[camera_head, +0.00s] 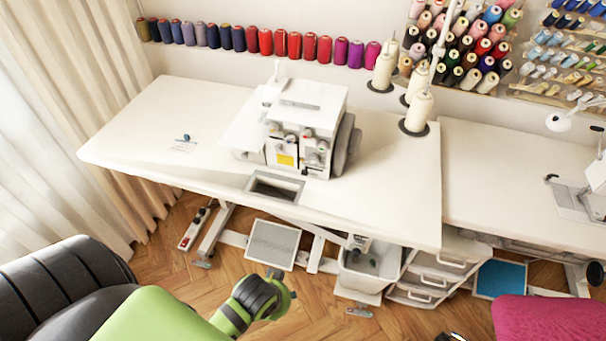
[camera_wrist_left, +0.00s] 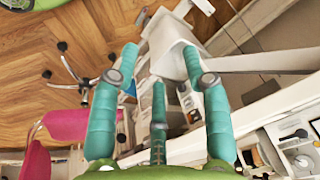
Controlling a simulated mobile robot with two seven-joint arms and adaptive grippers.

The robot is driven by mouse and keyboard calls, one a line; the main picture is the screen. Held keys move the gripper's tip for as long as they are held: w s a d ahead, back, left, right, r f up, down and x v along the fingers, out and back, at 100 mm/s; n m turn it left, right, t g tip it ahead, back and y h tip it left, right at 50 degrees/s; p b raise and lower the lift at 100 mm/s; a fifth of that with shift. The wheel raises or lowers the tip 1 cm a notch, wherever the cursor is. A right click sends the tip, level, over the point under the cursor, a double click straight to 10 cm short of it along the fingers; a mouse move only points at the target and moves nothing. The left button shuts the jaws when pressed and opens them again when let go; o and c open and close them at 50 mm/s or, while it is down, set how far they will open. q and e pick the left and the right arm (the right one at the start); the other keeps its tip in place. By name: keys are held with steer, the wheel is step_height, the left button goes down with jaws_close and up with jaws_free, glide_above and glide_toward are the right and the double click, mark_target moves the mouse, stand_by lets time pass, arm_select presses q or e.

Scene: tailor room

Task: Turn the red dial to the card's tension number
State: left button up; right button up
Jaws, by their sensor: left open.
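A white overlock machine (camera_head: 305,110) stands on the white table, with several small dials and a yellow patch on its front. A reddish dial (camera_head: 308,133) shows among them, too small to read. A small white card (camera_head: 183,147) lies flat on the table to the left, with a small blue item at its upper edge; its print is unreadable. My left gripper (camera_wrist_left: 160,65) shows in the left wrist view, its teal fingers spread and empty, apart from the machine. My right gripper is out of view.
The table (camera_head: 130,115) is mostly clear left of the machine. Thread cones (camera_head: 416,110) stand to its right. Drawers (camera_head: 435,270) and a bin (camera_head: 368,268) stand below the table.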

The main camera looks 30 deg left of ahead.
arm_select(q)
steer(key=w+a+r+m+t+y, duration=0.1)
steer(key=w+a+r+t+y, duration=0.1)
steer(key=w+a+r, duration=0.35)
steer(key=m+t+y+p, duration=0.1)
steer(key=m+t+y, duration=0.1)
steer(key=m+t, duration=1.45)
glide_toward(305, 137)
step_height(305, 137, up, 4)
steer(key=w+m+g, duration=0.1)
steer(key=m+g, duration=0.3)
steer(key=g, duration=0.1)
steer(key=x, duration=0.6)
steer(key=shift+w+p, duration=0.35)
steer(key=shift+p, duration=0.05)
steer(key=shift+t, duration=0.25)
jaws_close()
